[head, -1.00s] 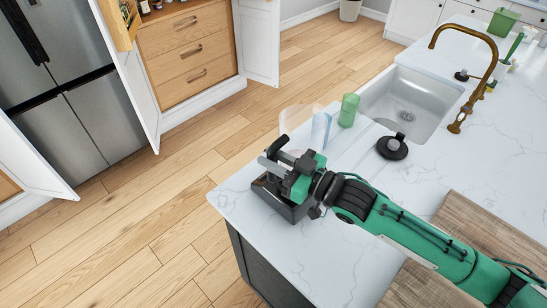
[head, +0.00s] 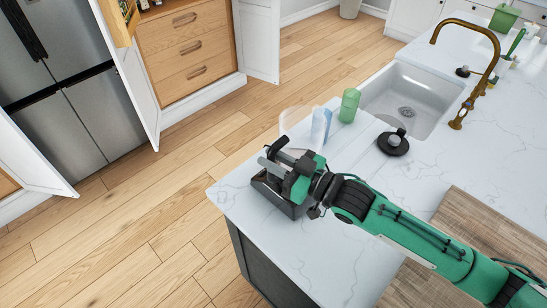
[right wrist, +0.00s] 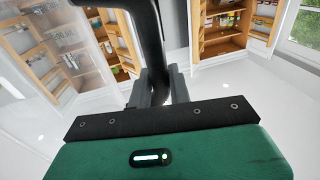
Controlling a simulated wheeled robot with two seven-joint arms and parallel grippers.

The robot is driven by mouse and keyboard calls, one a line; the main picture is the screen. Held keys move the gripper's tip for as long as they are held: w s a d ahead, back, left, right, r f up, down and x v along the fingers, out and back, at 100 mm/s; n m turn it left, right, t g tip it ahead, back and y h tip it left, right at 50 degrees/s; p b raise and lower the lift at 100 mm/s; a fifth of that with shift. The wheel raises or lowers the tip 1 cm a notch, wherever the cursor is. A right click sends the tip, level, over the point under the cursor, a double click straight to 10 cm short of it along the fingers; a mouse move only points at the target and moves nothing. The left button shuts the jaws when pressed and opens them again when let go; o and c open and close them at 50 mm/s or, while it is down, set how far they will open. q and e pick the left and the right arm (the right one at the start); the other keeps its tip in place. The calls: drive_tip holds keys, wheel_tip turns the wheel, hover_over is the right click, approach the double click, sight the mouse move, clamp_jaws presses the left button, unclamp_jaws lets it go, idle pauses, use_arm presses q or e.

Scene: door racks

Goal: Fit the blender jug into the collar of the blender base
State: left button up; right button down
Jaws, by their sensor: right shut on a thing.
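The blender jug (right wrist: 68,45) is clear, with a 500 ML mark, at the left of the right wrist view. Its black handle (right wrist: 150,45) runs between the fingers of my right gripper (right wrist: 160,85), which is shut on it. In the head view my right gripper (head: 281,168) holds the jug just above the dark blender base (head: 287,205) at the counter's near-left corner. The clear jug body is hard to make out there. My gripper hides the collar, so I cannot tell whether the jug is seated. My left gripper is not in view.
Beyond the gripper stand a light blue item (head: 320,126) and a green cup (head: 349,105). A round black item (head: 393,143) lies near the sink (head: 408,100). A wooden board (head: 462,240) lies at the right. The counter's left edge is close to the base.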

drive_tip(key=shift+f, duration=0.4)
drive_tip(key=c, duration=1.2)
unclamp_jaws()
drive_tip(key=shift+f+b, duration=0.2)
drive_tip(key=shift+b, duration=0.1)
drive_tip(key=b+v, duration=0.5)
drive_tip(key=v, duration=0.8)
drive_tip(key=shift+s+d, duration=0.25)
drive_tip(key=shift+d, duration=0.05)
